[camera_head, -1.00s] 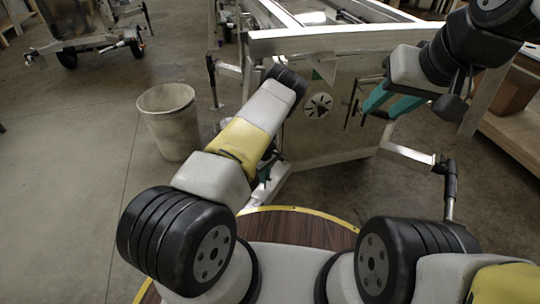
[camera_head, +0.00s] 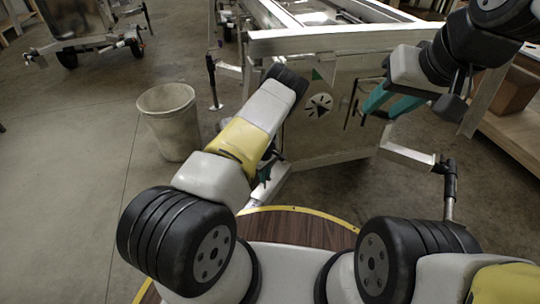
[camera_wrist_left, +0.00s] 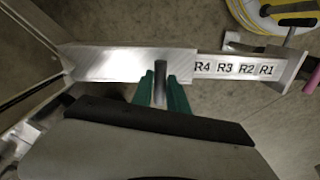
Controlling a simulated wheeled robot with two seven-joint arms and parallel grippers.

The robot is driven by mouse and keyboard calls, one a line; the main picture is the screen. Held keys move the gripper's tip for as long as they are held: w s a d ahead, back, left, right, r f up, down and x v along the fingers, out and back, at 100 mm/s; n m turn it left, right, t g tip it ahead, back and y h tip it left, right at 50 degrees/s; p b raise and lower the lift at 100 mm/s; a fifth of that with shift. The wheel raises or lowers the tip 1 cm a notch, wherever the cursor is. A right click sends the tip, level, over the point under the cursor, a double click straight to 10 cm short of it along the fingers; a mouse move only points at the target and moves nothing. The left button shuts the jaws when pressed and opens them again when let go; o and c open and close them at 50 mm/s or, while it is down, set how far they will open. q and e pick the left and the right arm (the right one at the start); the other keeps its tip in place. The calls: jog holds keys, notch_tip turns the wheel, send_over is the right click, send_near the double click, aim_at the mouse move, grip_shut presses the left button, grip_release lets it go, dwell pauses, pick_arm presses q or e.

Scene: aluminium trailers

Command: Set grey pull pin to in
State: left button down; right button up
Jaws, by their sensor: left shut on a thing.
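The grey pull pin (camera_wrist_left: 160,74) stands up as a short dark post at the metal bar (camera_wrist_left: 120,63) in the left wrist view. My left gripper (camera_wrist_left: 161,92) has its green fingers on both sides of the pin, shut on it. In the head view my left forearm hides most of this gripper and the pin. How deep the pin sits cannot be told. My right gripper (camera_head: 385,103) is open and empty, in front of the trailer's front panel (camera_head: 335,125).
The inner bar (camera_wrist_left: 245,69), marked R4 to R1, extends right from the wider bar. A grey bin (camera_head: 169,120) stands on the floor at left. A jack post (camera_head: 450,190) stands at right, and a wooden bench (camera_head: 515,135) lies beyond it. The floor at left is open.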

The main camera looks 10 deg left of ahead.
dwell(0.3)
pick_arm(q)
jog(key=shift+d+f, duration=0.1)
jog(key=shift+f, duration=1.85)
jog(key=c, duration=1.5)
grip_release()
notch_tip(320, 180, up, 8)
jog(key=shift+f, duration=0.1)
